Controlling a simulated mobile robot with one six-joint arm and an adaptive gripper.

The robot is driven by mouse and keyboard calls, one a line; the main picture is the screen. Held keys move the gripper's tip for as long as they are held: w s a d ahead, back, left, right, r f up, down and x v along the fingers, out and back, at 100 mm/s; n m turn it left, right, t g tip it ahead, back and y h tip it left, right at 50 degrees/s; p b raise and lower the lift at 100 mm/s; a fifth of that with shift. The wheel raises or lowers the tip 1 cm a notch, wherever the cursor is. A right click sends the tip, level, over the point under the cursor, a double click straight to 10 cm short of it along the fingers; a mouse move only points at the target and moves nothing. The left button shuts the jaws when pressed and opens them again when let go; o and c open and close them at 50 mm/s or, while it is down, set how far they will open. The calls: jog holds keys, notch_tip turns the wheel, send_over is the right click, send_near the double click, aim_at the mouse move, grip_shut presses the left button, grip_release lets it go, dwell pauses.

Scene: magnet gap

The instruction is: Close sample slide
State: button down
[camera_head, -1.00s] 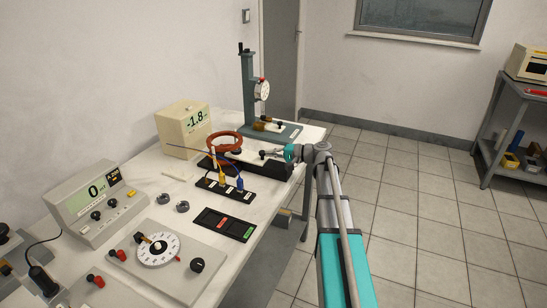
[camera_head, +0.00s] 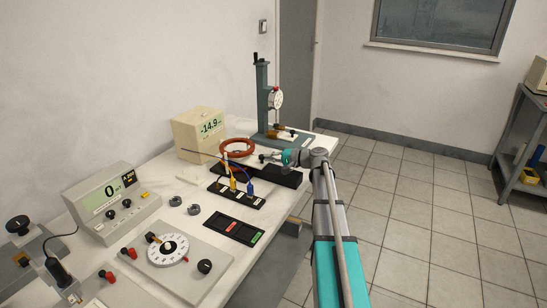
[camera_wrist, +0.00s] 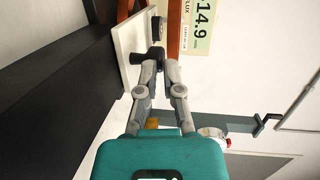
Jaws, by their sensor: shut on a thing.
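My gripper (camera_head: 265,157) is at the black rail unit (camera_head: 272,174) at the far end of the bench, beside the reddish-brown coil (camera_head: 237,147). In the wrist view my gripper (camera_wrist: 158,64) is shut on a small black knob (camera_wrist: 153,56). The knob stands at a white plate (camera_wrist: 126,45), which looks like the sample slide, along the long black rail (camera_wrist: 50,85). The coil (camera_wrist: 174,32) is just beyond the fingertips. The far end of the plate is hidden. The cream meter (camera_head: 200,133) reads -14.9.
A dial-gauge stand (camera_head: 263,105) rises behind my gripper. A panel with yellow and blue plugs (camera_head: 237,194) and a black tray with red and green marks (camera_head: 234,229) lie nearer. A grey meter (camera_head: 112,205) reads 0. Open floor is right of the bench.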

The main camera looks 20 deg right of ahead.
jog(key=shift+w+r, duration=0.1)
jog(key=shift+w, duration=0.25)
jog(key=shift+s+d, duration=0.25)
jog(key=shift+d, duration=0.05)
jog(key=p+v, duration=0.2)
jog(key=v, duration=1.1)
jog(key=shift+s, duration=0.5)
jog(key=shift+r, duration=0.1)
